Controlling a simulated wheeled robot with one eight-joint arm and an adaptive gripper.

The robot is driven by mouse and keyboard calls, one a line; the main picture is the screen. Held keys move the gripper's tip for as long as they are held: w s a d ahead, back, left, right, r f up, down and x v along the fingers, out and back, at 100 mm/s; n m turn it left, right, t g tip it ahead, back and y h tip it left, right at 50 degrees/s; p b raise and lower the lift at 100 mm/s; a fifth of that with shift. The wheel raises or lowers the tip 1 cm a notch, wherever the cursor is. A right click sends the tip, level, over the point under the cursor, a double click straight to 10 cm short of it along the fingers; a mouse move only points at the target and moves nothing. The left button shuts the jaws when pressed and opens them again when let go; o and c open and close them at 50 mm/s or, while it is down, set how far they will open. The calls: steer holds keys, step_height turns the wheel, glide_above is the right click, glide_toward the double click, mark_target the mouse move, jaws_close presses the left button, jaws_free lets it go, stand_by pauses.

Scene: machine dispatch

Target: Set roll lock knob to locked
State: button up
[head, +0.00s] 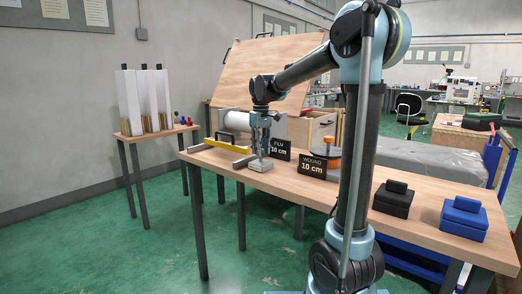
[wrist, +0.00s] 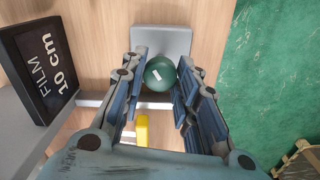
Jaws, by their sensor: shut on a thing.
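The roll lock knob (wrist: 160,73) is a round dark green knob with a short white mark on its face. It sits over a light grey square base (wrist: 162,40), which shows on the table in the head view (head: 259,165). In the wrist view my gripper (wrist: 163,66) has a finger on either side of the knob and is shut on it. The white mark lies slightly tilted from the picture's horizontal. No lock lettering can be read. In the head view my gripper (head: 262,150) points down and hides the knob.
A black "FILM 10 cm" sign (wrist: 40,70) stands close by, with a "WOUND 10 cm" sign (head: 312,167) beyond. A yellow part (wrist: 142,130) and a grey bar lie nearby. The table edge drops to green floor (wrist: 270,70). Black (head: 393,200) and blue (head: 464,220) boxes stand right.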

steer(key=m, duration=0.6)
steer(key=shift+w+m, duration=0.15)
steer(key=shift+m, duration=0.15)
stand_by(0.3)
steer(key=o, duration=1.1)
steer(key=shift+c, duration=0.2)
steer(key=shift+r, duration=0.1)
step_height(320, 180, up, 12)
